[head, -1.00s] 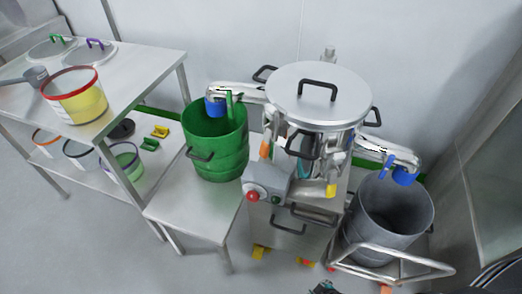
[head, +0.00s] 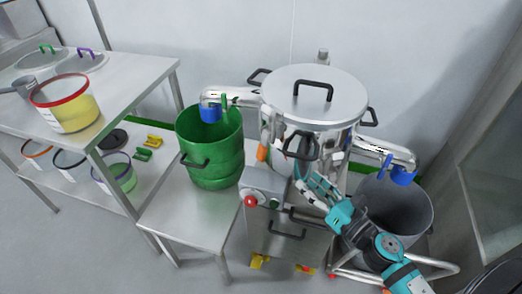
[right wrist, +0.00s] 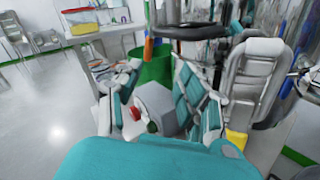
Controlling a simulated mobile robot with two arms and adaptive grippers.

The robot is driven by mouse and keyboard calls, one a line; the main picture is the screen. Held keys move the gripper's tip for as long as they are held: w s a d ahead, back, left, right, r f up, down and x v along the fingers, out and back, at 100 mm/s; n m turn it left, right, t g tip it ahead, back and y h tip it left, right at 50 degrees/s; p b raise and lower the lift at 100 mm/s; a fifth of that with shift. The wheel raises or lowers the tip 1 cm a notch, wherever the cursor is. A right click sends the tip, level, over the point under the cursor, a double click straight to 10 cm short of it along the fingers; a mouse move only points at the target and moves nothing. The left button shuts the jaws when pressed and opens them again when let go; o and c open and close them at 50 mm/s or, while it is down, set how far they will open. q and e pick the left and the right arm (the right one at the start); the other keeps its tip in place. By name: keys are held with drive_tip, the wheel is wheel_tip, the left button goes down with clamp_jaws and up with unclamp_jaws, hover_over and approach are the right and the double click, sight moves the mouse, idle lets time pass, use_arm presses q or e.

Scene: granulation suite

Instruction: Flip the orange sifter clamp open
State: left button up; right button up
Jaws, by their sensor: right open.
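The orange sifter clamp (head: 262,152) is on the front left side of the steel sifter (head: 315,98), below its lid. It also shows in the right wrist view (right wrist: 148,48), upright and beyond my fingers. My right gripper (head: 304,178) is in front of the sifter, to the right of and below the orange clamp, apart from it. In the right wrist view its two teal and grey fingers (right wrist: 158,92) are spread with nothing held between them. My left gripper is not in view.
A control box with a red button (head: 251,201) sits below the clamp. A black handle (head: 299,146) juts from the sifter's front. A green bin (head: 211,150) stands at left, a grey bin (head: 398,208) at right. A yellow clamp (right wrist: 237,139) shows at right in the wrist view.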

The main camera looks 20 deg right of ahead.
sight(266, 153)
drive_tip(key=w+a+p, duration=0.1)
drive_tip(key=w+a, duration=0.1)
drive_tip(key=w, duration=0.2)
drive_tip(key=w+a+n+p, duration=0.1)
drive_tip(key=w+a, duration=0.2)
drive_tip(key=w, duration=0.2)
drive_tip(key=w+a+n+y+p, duration=0.1)
drive_tip(key=w+a+p, duration=0.1)
drive_tip(key=w, duration=0.3)
drive_tip(key=shift+w+a+g, duration=0.1)
drive_tip(key=shift+a+g, duration=0.15)
drive_tip(key=shift+g, duration=0.15)
drive_tip(key=shift+w+a+f, duration=0.1)
drive_tip(key=shift+w+a, duration=0.2)
drive_tip(key=shift+w, duration=0.3)
drive_tip(key=shift+c, duration=0.5)
clamp_jaws()
